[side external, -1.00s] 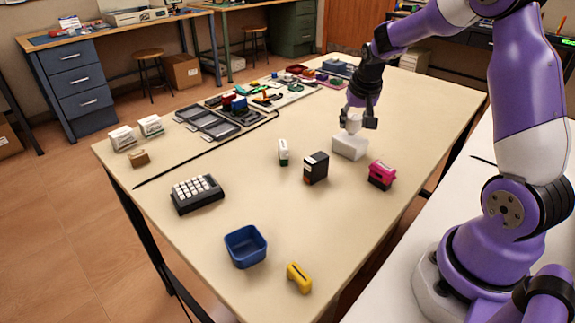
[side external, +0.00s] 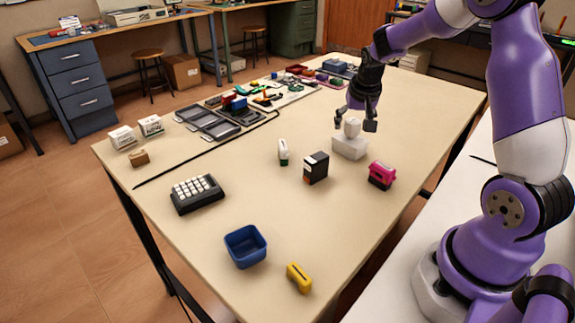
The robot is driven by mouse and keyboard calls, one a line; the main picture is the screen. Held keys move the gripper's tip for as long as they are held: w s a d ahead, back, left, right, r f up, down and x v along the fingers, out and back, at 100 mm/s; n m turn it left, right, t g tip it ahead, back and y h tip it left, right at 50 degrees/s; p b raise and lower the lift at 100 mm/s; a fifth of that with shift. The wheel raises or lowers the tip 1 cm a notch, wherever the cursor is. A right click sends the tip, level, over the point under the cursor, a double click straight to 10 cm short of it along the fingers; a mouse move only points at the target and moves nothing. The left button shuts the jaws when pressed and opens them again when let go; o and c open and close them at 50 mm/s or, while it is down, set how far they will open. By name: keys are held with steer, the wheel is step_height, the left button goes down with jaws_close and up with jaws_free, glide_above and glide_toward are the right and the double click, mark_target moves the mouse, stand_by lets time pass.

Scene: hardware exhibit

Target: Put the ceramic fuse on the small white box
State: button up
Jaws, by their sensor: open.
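The small white box (side external: 349,148) stands on the table right of the middle. The ceramic fuse (side external: 352,127), a small whitish piece, is upright on top of the box and appears to rest on it. My gripper (side external: 355,124) is open, with its dark fingers spread on either side of the fuse, just above the box. Whether a finger still touches the fuse is too small to tell.
A black box (side external: 316,168) and a pink-and-black item (side external: 381,175) stand close in front of the white box. A white-and-green bottle (side external: 283,152) is to the left. A keypad (side external: 197,193), blue bin (side external: 245,246) and yellow item (side external: 299,278) lie nearer.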

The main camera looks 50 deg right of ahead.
steer(key=a+v, duration=0.1)
steer(key=v, duration=1.1)
steer(key=s+a+n+t+y, duration=0.1)
steer(key=s+a+n, duration=0.3)
steer(key=a, duration=0.4)
steer(key=s+a+n+t+y, duration=0.1)
steer(key=s+a+n+y, duration=0.1)
steer(key=s+a+n, duration=0.3)
steer(key=s+a, duration=0.1)
steer(key=a, duration=0.2)
steer(key=shift+s+a, duration=0.3)
